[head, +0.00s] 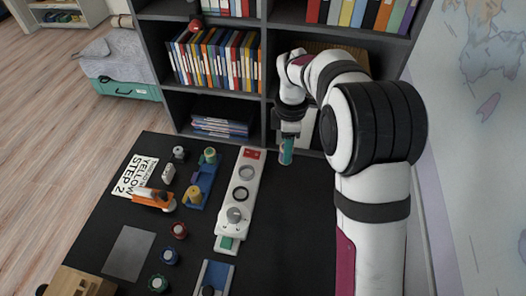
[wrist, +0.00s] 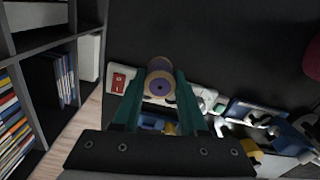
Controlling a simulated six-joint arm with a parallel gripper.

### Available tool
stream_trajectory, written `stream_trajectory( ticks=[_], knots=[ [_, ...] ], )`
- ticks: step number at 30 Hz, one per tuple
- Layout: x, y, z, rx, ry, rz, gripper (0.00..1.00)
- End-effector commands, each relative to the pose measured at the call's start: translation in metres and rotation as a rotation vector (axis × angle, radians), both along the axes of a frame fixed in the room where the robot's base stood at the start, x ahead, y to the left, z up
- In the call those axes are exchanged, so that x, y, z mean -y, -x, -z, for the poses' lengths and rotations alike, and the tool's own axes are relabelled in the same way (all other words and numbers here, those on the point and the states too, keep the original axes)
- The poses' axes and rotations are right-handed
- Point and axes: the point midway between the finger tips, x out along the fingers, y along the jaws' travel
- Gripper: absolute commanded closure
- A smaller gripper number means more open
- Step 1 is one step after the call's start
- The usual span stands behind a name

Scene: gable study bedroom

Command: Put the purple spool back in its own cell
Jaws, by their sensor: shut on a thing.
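The purple spool (wrist: 160,82), with tan ends, is held between the teal fingers of my gripper (wrist: 158,100) in the wrist view. In the head view my gripper (head: 286,151) is above the dark table, to the right of the white strip's red end, and the spool is mostly hidden by the fingers. The white strip (head: 225,222) has round places along it, a grey knob and a green part at its near end. The strip also shows behind the spool in the wrist view (wrist: 118,82). I cannot tell which place is the purple spool's cell.
A blue tray (head: 208,173) with yellow and green pieces lies left of the strip. An orange holder (head: 143,200), a printed card (head: 131,166) and several round coloured pieces lie further left. A bookshelf (head: 265,60) stands behind. The table right of the strip is clear.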

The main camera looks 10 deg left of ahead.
Motion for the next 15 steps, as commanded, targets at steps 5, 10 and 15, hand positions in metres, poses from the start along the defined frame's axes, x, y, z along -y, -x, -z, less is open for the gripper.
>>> stream_trajectory(
  ticks=[5,10,15],
  knots=[
    [-0.029,-0.001,-0.001,0.0,0.0,-0.008,1.0],
    [-0.088,0.004,0.005,0.0,-0.001,-0.008,1.0],
    [-0.129,0.012,0.018,-0.001,-0.001,-0.007,1.0]
  ],
)
